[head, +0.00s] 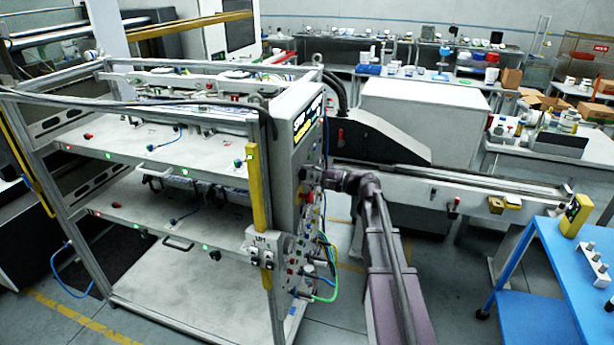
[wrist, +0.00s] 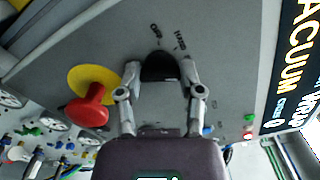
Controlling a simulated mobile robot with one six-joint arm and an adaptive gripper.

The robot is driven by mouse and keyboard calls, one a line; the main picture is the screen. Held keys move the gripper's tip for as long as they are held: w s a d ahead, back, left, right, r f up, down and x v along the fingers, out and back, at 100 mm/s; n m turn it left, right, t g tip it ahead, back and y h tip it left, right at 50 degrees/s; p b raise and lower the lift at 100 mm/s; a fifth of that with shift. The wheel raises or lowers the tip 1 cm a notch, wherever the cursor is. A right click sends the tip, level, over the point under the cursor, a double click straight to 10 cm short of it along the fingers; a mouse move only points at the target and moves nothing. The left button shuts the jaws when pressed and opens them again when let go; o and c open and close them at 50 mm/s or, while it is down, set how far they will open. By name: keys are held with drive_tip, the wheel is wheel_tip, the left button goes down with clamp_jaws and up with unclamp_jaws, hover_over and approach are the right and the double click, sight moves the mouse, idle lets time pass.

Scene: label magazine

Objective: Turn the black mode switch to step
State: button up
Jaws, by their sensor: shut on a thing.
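The black mode switch (wrist: 160,66) is a dark rounded knob on the grey panel, at the top centre of the wrist view. Small dark markings stand just above it; I cannot read them surely, nor tell which one the knob points to. My gripper (wrist: 161,73) has one finger on each side of the knob and is shut on it. In the head view my arm reaches the side face of the grey cabinet (head: 297,112); the switch and fingertips cannot be made out there.
A red mushroom button (wrist: 88,107) on a yellow disc (wrist: 92,80) sits left of my gripper. Small red and green buttons and cables are lower on the panel. A conveyor (head: 460,183) runs behind my arm; a blue cart (head: 545,270) stands at right.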

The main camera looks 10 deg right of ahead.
drive_tip(key=o, duration=1.1)
drive_tip(key=shift+o, duration=0.2)
drive_tip(key=shift+d, duration=0.15)
drive_tip(key=v, duration=1.1)
drive_tip(key=shift+s+d, duration=0.25)
drive_tip(key=shift+d, duration=0.05)
drive_tip(key=s+a+f+n+g+h+b, duration=0.1)
drive_tip(key=s+a+f+n+g+h, duration=0.25)
drive_tip(key=a+f, duration=0.45)
drive_tip(key=s+a+f+n+g+h+b, duration=0.2)
drive_tip(key=s+f+n+g+h, duration=0.3)
drive_tip(key=s+f+h, duration=0.7)
drive_tip(key=shift+s+a+f+n, duration=0.7)
drive_tip(key=shift+s+f+n, duration=0.35)
drive_tip(key=shift+s, duration=1.2)
